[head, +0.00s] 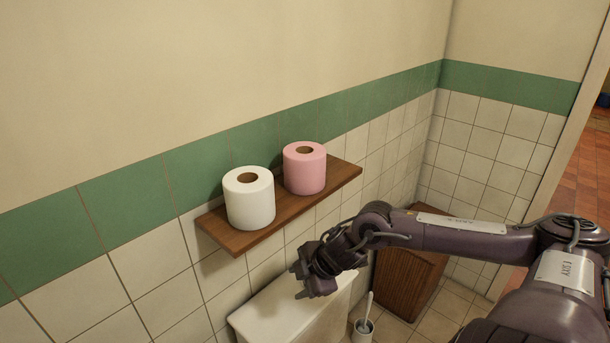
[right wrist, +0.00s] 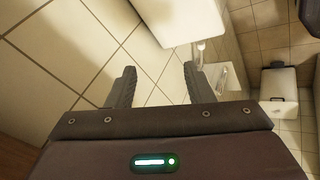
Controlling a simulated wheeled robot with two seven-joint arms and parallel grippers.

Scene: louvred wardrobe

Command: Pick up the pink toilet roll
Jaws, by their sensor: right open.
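The pink toilet roll (head: 304,168) stands upright on a brown wooden shelf (head: 283,217) fixed to the tiled wall, in the head view. A white toilet roll (head: 249,198) stands upright to its left on the same shelf. My right gripper (head: 297,283) is open and empty, in front of and below the shelf, above the toilet cistern in the picture. In the right wrist view its two fingers (right wrist: 158,85) are spread with nothing between them, and neither roll shows there. My left gripper is not in view.
A white toilet cistern (head: 290,312) stands below the shelf. A toilet brush in a holder (head: 363,328) and a brown wooden cabinet (head: 407,262) are to its right. A white bin (right wrist: 279,82) shows in the right wrist view. The space above the rolls is clear.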

